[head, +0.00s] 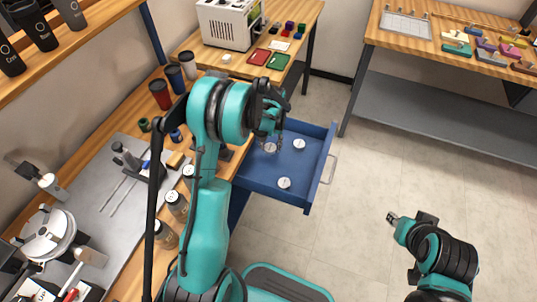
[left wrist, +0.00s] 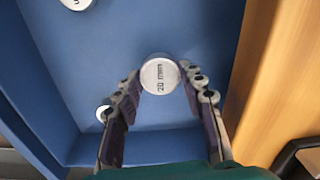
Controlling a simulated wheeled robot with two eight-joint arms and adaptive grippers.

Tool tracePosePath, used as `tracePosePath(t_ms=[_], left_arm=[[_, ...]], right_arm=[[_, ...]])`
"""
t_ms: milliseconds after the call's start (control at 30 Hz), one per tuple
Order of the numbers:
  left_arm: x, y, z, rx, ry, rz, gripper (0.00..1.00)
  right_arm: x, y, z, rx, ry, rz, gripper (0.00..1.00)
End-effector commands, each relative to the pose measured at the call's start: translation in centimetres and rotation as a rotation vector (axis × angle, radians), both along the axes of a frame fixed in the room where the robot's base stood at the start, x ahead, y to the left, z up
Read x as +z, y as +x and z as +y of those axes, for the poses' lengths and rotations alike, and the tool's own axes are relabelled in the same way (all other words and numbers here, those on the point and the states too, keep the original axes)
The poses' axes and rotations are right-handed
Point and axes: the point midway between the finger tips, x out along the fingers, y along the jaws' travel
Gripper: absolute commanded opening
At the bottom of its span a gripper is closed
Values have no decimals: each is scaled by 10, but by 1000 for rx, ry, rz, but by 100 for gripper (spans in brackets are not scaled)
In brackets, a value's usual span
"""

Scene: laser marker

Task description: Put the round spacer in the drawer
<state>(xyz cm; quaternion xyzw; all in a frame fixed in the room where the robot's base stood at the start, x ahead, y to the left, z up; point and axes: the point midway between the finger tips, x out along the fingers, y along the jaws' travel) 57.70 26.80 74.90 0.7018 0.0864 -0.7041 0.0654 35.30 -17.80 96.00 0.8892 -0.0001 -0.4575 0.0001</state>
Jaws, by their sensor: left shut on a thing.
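The round spacer (left wrist: 160,76) is a silvery-white disc marked "20 mm". My left gripper (left wrist: 160,85) is shut on it, with one finger on each side. In the head view the left gripper (head: 270,137) hangs over the open blue drawer (head: 318,165), and the spacer (head: 270,148) shows at its fingertips. It is over the drawer's inside; I cannot tell whether it touches the floor. My right gripper (head: 393,218) is far from the drawer, at the lower right; its finger opening is too small to make out.
Two other white discs lie in the drawer, one near the back (head: 299,144) and one near the front (head: 284,183). The wooden bench edge (left wrist: 280,75) runs close beside the drawer. Cups (head: 160,95) stand on the bench. The floor right of the drawer is clear.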

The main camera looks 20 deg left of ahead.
Motion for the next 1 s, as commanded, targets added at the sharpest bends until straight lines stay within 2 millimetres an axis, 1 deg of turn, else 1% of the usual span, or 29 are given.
tracePosePath(t_ms=[33, 100, 167, 233, 400, 433, 500, 700, 833, 867, 1000], left_arm=[[-5, 0, 5, 0, 0, 0, 9], [-6, 0, 10, 0, 0, 0, 9], [-9, 0, 11, -1, 0, 0, 9], [-15, 0, 11, -1, 0, 0, 9], [-43, 0, 11, -1, 0, 0, 9], [-46, 0, 10, -1, 0, 0, 9], [-48, 0, 10, -1, 0, 0, 9], [-46, 0, 10, -1, 0, 0, 9], [-50, 0, 10, -1, 0, 0, 9], [-49, 0, 10, -1, 0, 0, 47], [-49, 0, 10, -1, 0, 0, 48]], right_arm=[[-4, 0, 0, 0, 0, 0, 33], [-4, 0, 0, 0, 0, 0, 33], [-6, 0, 0, 0, 0, 0, 33], [-9, 0, 0, 0, 0, 0, 33], [-25, 0, 0, 0, 0, 0, 33], [-26, 0, 0, 0, 0, 0, 33], [-27, 0, 0, 0, 0, 0, 33], [-25, 0, 0, 0, 0, 0, 33], [-27, 0, 0, 0, 0, 0, 33], [-27, 0, 0, 0, 0, 0, 33], [-26, 0, 0, 0, 0, 0, 33]])
